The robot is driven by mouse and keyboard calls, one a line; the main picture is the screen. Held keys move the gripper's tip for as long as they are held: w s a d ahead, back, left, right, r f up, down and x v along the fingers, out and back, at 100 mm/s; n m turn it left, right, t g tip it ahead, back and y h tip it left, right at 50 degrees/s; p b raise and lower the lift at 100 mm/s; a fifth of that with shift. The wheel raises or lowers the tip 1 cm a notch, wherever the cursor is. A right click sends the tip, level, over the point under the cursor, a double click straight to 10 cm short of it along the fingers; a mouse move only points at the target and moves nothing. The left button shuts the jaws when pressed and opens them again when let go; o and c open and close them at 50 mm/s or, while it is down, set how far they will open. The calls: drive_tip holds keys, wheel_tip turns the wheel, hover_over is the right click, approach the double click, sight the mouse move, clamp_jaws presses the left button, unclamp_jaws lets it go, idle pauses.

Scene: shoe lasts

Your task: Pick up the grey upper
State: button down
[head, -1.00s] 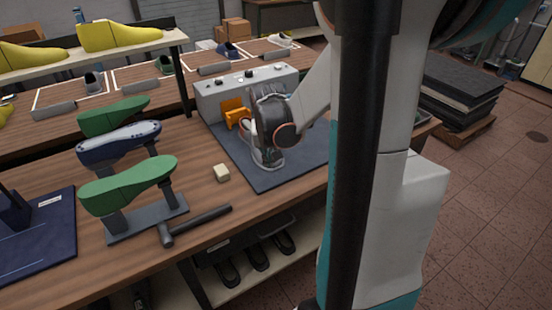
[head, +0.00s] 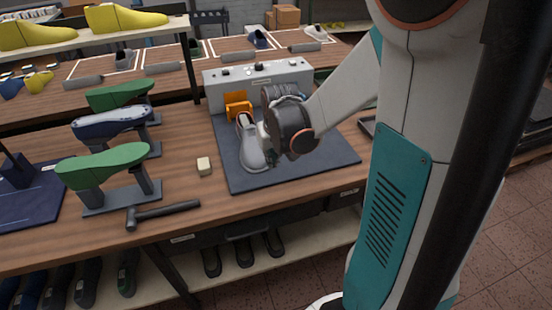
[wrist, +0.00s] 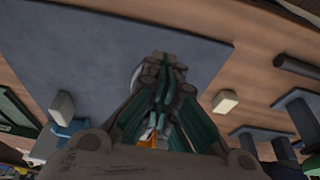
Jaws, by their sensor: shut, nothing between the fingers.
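The grey upper (head: 251,154), a light grey shoe with a reddish collar edge, stands on the dark mat (head: 310,172) in front of the orange clamp piece (head: 238,108). My gripper (head: 272,160) is low over the mat, just right of the upper, and overlaps its edge in the head view. Whether they touch cannot be told. In the wrist view the gripper fingers (wrist: 165,65) are together with nothing between them. A pale sliver beside them, likely the upper (wrist: 136,76), is mostly hidden by the fingers.
A grey control box (head: 258,80) stands behind the mat. A cream block (head: 204,166) and a hammer (head: 165,212) lie to the left. Green and dark blue lasts on stands (head: 105,165) fill the left side. The mat's front right is clear.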

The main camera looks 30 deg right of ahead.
sight(265, 167)
drive_tip(key=b+x, duration=0.3)
drive_tip(key=x, duration=0.6)
drive_tip(key=shift+w+f+b, duration=0.2)
drive_tip(key=shift+f+b, duration=0.15)
drive_tip(key=shift+w+d+r, duration=0.1)
drive_tip(key=shift+w+d, duration=0.05)
drive_tip(key=shift+w, duration=0.4)
drive_tip(key=shift+w+d+r, duration=0.1)
drive_tip(key=shift+w+d, duration=0.05)
drive_tip(key=shift+w, duration=0.4)
drive_tip(key=shift+w+d+r+b, duration=0.1)
drive_tip(key=shift+w+d+b, duration=0.2)
drive_tip(key=shift+w, duration=0.35)
drive_tip(key=shift+w+a, duration=0.1)
drive_tip(key=shift+w+d, duration=0.25)
drive_tip(key=shift+w, duration=0.5)
